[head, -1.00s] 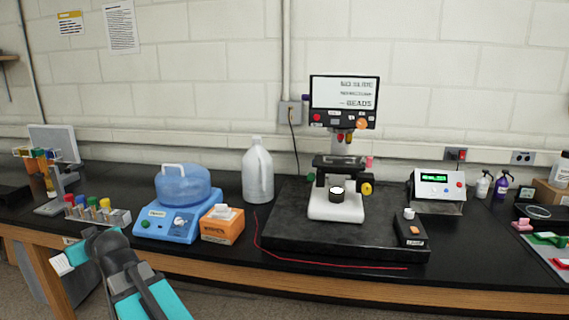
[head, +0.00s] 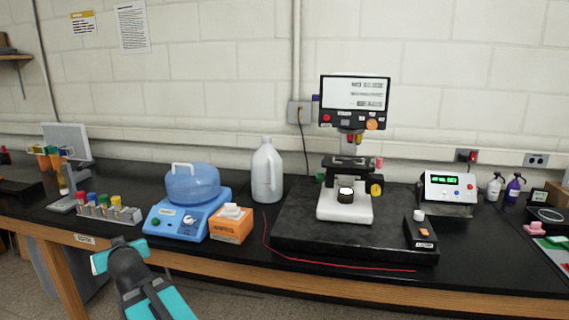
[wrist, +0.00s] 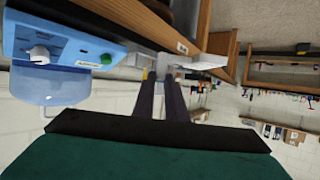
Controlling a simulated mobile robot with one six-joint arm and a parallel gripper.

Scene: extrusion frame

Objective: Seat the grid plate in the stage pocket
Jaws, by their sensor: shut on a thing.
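The microscope's dark stage (head: 348,162) sits above its white base (head: 345,205) on a black slab. The pocket is too small to make out. My gripper shows upside down in the wrist view (wrist: 165,85), its two dark fingers close together. A pale, flat piece (wrist: 205,62) shows at the fingertips and looks like the grid plate; its shape is hard to tell. In the head view my arm is low at the left, in front of the bench and far from the stage. The fingertips and the plate cannot be made out there.
A tube rack (head: 108,212) is at left. A small control box (head: 421,232) sits on the slab's front right.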

